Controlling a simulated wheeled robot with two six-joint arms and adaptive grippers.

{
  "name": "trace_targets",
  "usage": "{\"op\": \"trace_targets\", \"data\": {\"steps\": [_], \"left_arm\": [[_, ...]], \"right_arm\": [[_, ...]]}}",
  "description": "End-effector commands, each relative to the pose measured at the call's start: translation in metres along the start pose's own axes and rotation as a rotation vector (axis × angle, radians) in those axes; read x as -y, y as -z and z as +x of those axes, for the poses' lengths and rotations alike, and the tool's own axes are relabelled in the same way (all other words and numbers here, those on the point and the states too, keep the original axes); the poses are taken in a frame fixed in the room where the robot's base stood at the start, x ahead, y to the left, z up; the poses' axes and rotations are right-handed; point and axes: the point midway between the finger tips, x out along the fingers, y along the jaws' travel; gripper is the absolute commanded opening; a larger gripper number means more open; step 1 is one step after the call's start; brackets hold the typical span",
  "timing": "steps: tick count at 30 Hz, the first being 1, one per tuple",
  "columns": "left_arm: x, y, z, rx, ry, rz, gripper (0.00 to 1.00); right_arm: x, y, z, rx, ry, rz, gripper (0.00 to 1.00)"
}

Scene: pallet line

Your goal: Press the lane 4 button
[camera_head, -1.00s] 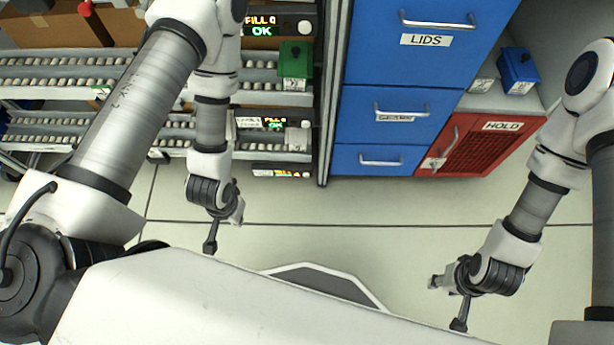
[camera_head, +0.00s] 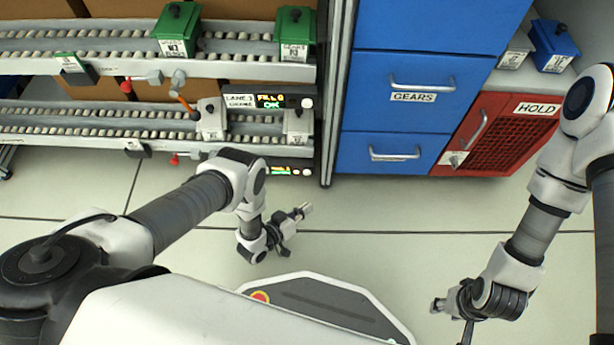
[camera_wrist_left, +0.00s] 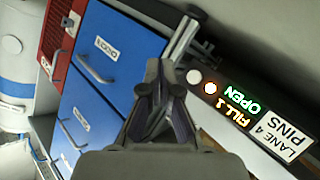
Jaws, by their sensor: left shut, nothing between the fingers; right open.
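The lane 4 panel (camera_wrist_left: 255,118) shows in the left wrist view, right of my fingers, with the label "LANE 4 PINS" and lit text "FILL 1 OPEN". A pale round button (camera_wrist_left: 194,77) and a glowing orange-white lamp (camera_wrist_left: 210,88) sit at its end. In the head view a low panel (camera_head: 285,170), its text unreadable, is at the rack's bottom right. My left gripper (camera_head: 302,210) is shut and empty, below that panel in the picture and apart from it; its dark fingers show in the wrist view (camera_wrist_left: 163,80). My right gripper (camera_head: 438,305) is open and empty over the floor.
The lane 3 panel (camera_head: 265,101) is above the low panel. Green boxes (camera_head: 177,32) stand on the upper roller lane. A dark post (camera_head: 335,100) separates the rack from the blue drawers (camera_head: 430,95) and red HOLD bin (camera_head: 500,135). Floor in front is clear.

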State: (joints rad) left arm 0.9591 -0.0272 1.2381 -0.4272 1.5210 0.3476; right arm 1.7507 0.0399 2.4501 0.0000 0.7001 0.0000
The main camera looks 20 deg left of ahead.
Motion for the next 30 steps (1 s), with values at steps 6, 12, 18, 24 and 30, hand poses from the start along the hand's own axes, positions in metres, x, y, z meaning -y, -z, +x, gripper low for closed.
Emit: {"op": "trace_targets", "data": {"steps": [6,12,18,24,30], "left_arm": [[0.003,0.002,0.004,0.001,0.002,0.001,0.00],[0.016,0.013,0.020,0.001,0.002,0.003,0.00],[0.032,0.028,0.041,0.000,0.003,0.004,0.00],[0.043,0.039,0.058,0.002,0.003,0.003,0.00],[0.045,0.045,0.062,0.002,0.003,0.001,0.00]], "right_arm": [[0.000,0.000,0.002,0.000,0.000,0.000,0.41],[0.000,0.000,0.012,0.001,0.000,0.000,0.41],[0.000,0.000,0.024,0.001,0.000,0.000,0.41],[0.000,0.000,0.035,0.001,0.000,0.000,0.41],[0.000,0.000,0.037,0.001,0.000,0.000,0.41]]}}
